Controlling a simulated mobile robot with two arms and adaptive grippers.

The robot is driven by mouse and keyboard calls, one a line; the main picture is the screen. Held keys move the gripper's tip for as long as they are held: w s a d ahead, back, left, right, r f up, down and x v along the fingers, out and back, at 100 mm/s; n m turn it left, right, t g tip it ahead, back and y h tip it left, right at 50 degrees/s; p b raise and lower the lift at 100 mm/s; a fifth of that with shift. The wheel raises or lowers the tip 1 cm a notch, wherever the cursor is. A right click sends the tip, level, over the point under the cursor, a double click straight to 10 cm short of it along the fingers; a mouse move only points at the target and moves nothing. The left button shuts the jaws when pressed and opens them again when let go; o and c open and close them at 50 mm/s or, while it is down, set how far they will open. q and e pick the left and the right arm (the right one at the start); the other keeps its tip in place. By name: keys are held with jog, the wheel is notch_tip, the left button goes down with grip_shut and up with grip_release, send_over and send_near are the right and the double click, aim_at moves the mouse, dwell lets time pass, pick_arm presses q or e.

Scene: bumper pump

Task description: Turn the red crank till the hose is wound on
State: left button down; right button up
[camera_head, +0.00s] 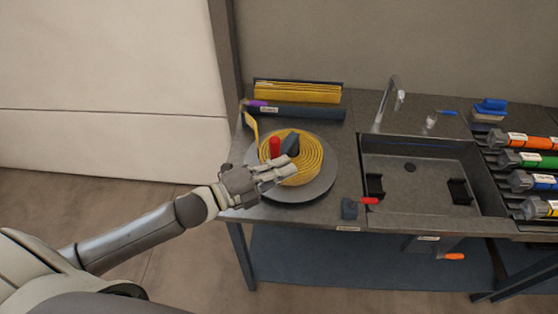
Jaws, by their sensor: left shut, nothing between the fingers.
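A coil of yellow hose (313,150) lies on a round grey reel plate (325,184) at the left of the bench. A red upright knob (275,147) stands at the coil's middle, beside a dark grey block (290,143). A strip of hose (251,124) runs from the coil to the back left. A second red handle (369,200) sticks out of a dark block (349,208) at the bench's front edge. My left gripper (286,173) is shut and empty over the front left of the coil, apart from the knob; contact with the coil cannot be told. My right gripper is out of view.
A sink (415,203) with a tap (386,104) is right of the reel. A yellow and dark folded stack (297,92) lies behind it. A blue brush (489,110) and several coloured cylinders (525,140) are at the right. An orange handle (452,256) hangs below the front edge.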

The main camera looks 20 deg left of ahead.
pick_arm(q)
jog(key=shift+w+a, duration=0.15)
jog(key=shift+a, duration=0.35)
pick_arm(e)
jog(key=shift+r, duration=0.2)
pick_arm(q)
jog(key=shift+a, duration=0.95)
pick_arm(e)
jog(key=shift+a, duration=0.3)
